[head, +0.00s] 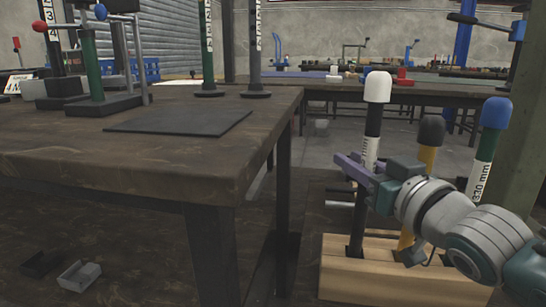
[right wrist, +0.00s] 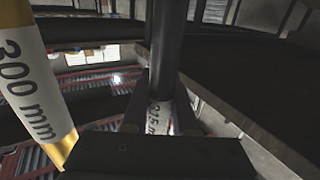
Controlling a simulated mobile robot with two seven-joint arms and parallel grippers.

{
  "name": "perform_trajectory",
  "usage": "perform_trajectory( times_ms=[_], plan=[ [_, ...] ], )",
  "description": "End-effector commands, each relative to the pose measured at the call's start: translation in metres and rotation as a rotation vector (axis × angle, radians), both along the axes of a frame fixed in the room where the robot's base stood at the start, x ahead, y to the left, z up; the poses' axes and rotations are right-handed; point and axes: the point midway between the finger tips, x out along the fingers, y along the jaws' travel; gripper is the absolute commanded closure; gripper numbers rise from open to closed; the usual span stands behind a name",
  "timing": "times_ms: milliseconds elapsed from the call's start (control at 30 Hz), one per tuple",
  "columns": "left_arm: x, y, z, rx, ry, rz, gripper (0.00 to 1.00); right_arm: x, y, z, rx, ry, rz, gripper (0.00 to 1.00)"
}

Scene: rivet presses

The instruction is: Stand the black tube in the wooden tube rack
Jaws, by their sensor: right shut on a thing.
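The black tube (head: 357,222) has a white cap and a white label band. It is close to upright, leaning slightly. Its lower end meets the top of the wooden tube rack (head: 410,281) near its left end; I cannot tell how deep it sits. My right gripper (head: 358,170) is shut on the tube at its label. In the right wrist view the black tube (right wrist: 170,50) passes between the jaws (right wrist: 158,115), with the label partly showing. My left gripper is not in view.
A yellow tube (head: 424,159) with a black cap stands close beside my right gripper. A blue-capped tube (head: 483,160) stands farther right, its lower part hidden by my arm. A dark worktable (head: 90,150) with a black mat (head: 180,121) and stands fills the left.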

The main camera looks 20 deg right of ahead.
Motion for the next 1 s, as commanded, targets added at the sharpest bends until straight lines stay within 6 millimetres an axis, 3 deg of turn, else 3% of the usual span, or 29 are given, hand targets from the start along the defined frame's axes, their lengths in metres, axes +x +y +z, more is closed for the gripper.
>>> perform_trajectory(
  times_ms=[1000],
  plan=[
    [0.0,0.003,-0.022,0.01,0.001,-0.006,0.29,0.0,0.0,-0.026,0.0,-0.003,0.0,1.0]
  ],
)
